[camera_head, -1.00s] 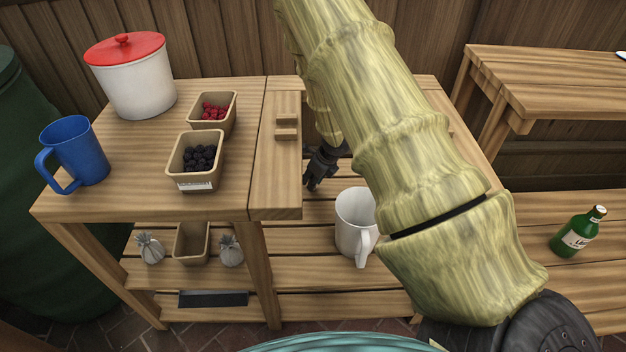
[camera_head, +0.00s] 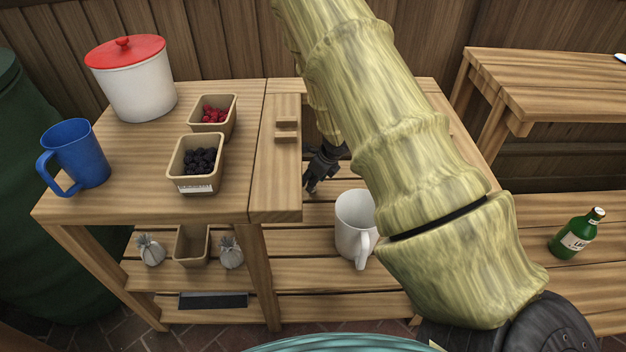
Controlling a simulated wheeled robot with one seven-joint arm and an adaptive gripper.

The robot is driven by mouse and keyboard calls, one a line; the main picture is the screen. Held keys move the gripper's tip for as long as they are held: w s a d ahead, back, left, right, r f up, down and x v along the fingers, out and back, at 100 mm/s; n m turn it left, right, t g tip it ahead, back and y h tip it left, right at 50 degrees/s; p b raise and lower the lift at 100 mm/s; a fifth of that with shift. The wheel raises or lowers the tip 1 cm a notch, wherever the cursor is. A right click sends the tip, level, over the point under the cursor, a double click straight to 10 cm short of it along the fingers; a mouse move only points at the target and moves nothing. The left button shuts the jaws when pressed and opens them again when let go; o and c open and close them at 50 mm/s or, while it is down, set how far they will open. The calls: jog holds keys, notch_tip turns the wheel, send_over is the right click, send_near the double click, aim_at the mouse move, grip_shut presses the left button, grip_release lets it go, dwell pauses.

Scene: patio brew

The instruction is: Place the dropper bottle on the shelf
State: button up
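A small green bottle (camera_head: 577,233) with a white label and pale cap stands upright on the slatted wooden surface at the right. I cannot tell whether it is the dropper bottle; no other bottle shows. The slatted lower shelf (camera_head: 310,306) runs under the wooden table and to its right. My gripper (camera_head: 309,188) is dark and points down beside the table's right edge, left of and behind the white mug. My arm partly covers it, and its fingers are too small to read. I see nothing clearly held in it.
A white mug (camera_head: 354,226) stands on the slats near my gripper. The tabletop (camera_head: 120,185) holds a blue mug (camera_head: 77,155), a red-lidded pot (camera_head: 131,85), a raspberry box (camera_head: 232,128) and a blackberry box (camera_head: 216,178). Small sacks (camera_head: 151,250) sit below. Slats around the green bottle are clear.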

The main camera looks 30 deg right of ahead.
jog(key=p+v, duration=0.2)
jog(key=v, duration=0.8)
jog(key=shift+r, duration=0.25)
jog(key=shift+s, duration=0.1)
